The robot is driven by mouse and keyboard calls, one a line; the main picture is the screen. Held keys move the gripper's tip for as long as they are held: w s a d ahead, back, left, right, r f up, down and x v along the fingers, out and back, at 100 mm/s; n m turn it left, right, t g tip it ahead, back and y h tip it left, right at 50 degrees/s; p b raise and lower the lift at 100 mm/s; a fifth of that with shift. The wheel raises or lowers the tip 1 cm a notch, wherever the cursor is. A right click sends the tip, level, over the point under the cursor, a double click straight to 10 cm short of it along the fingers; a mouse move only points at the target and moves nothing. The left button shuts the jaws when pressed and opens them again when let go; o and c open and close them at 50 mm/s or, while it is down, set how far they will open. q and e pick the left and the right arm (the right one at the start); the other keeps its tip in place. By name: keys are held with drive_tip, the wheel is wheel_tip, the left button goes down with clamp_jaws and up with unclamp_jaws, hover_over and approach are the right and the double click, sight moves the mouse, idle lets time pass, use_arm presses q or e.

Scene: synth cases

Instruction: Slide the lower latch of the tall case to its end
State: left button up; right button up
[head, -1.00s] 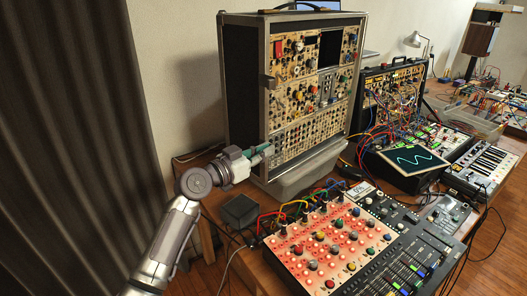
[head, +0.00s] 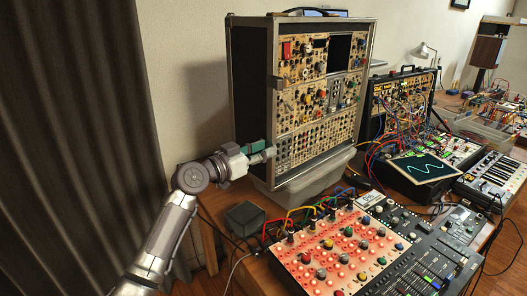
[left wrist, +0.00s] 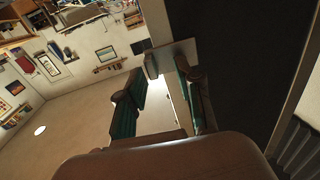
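The tall case (head: 315,125) stands upright on the table, with a metal-edged frame and a front full of modules. My left gripper (head: 268,151) is at the lower part of its front left edge. The lower latch is hard to make out in the head view, where the gripper covers that spot. In the left wrist view, a grey metal plate (left wrist: 172,58), which looks like the latch, lies at the fingertips, close to the right finger. The two green-padded fingers of my left gripper (left wrist: 160,78) are apart. Whether either touches the plate is unclear. My right gripper is not in view.
A mixer with red lit pads (head: 335,250) lies in front of the case, and a small dark box (head: 245,217) sits below my left gripper. A grey bin (head: 300,187) is under the case. Patch-cabled synths crowd the right. A dark curtain (head: 70,130) hangs left.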

use_arm(q)
drive_tip(key=shift+s, duration=0.15)
drive_tip(key=v, duration=1.2)
